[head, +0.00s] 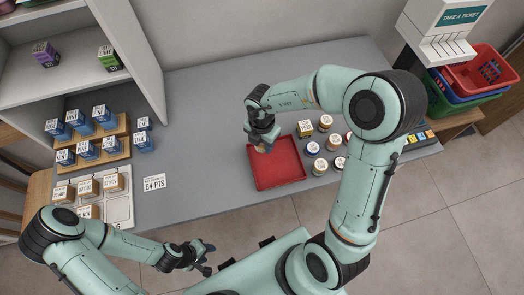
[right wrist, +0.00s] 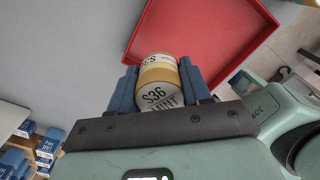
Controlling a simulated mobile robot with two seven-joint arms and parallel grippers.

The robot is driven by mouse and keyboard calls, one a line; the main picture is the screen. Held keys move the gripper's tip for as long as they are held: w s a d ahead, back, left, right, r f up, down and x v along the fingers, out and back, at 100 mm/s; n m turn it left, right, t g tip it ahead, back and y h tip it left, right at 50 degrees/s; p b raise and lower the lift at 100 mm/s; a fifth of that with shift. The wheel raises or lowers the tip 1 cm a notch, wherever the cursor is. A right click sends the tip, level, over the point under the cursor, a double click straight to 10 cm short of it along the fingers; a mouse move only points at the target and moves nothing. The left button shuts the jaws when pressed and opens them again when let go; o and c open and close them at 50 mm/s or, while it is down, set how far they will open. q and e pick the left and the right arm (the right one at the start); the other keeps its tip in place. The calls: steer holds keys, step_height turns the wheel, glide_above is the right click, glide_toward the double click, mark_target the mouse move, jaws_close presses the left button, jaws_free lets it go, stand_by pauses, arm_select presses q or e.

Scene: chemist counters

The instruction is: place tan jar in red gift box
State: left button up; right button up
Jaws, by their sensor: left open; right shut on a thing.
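The red gift box (head: 290,172) is an open, shallow red tray on the grey counter, and its inside looks empty. It also shows at the top of the right wrist view (right wrist: 220,35). My right gripper (head: 262,146) is shut on the tan jar (right wrist: 158,76), which has a pale lid and a label reading S36 MINT. In the head view the jar is mostly hidden by the gripper and overlaps the box's far left corner. I cannot tell its height above the box. My left gripper (head: 204,258) is open and empty near the counter's front edge.
Several lidded jars (head: 320,167) stand close to the box's right side. Blue boxes on wooden steps (head: 115,155) and a pale tray (head: 120,209) with tan boxes are at left. A 64 PTS card (head: 154,183) lies left of the box, with clear counter between.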

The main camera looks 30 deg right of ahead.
mark_target(262, 155)
step_height(262, 155, down, 6)
steer(key=shift+b, duration=0.55)
arm_select(q)
steer(key=shift+s+f, duration=0.65)
steer(key=shift+f, duration=0.15)
arm_select(e)
steer(key=shift+r, duration=0.1)
steer(key=shift+w, duration=0.1)
steer(key=o, duration=0.8)
steer(key=shift+f, duration=0.2)
steer(key=shift+r, duration=0.1)
